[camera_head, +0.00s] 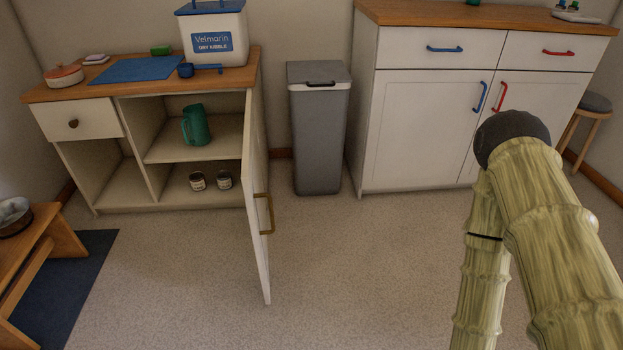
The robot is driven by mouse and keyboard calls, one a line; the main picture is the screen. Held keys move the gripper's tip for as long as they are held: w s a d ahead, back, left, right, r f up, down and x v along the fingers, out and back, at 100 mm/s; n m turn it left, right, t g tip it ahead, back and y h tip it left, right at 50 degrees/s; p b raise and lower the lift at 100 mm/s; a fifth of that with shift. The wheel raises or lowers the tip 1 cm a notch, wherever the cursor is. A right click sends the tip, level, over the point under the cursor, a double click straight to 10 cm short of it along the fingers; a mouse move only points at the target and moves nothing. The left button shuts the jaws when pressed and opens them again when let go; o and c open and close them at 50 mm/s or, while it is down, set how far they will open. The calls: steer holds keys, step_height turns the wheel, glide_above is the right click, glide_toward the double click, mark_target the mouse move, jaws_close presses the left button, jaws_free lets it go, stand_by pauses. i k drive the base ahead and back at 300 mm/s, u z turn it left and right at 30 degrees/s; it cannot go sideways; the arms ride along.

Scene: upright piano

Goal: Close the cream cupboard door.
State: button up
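The cream cupboard (178,109) stands at the left with a wooden top. Its door (256,170) is hinged on the right side and stands wide open, jutting out into the room, seen nearly edge-on. A brass handle (265,213) shows on the door's right-hand face. Inside, a green jug (196,125) stands on the upper shelf and two small tins (198,181) stand below. My arm comes in at the lower right, well to the right of the door. My gripper is not visible.
A grey bin (318,135) stands right of the open door. A white cabinet (420,125) with blue and red handles is at the back right. A low wooden bench (45,232) and dark mat (75,290) are at the left. The floor before the door is clear.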

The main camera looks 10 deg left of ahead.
mark_target(254, 195)
steer(key=z, duration=0.2)
steer(key=i, duration=0.65)
steer(key=u, duration=0.6)
steer(key=i, duration=0.6)
steer(key=u, duration=0.65)
steer(key=k, duration=0.8)
steer(key=z, duration=0.5)
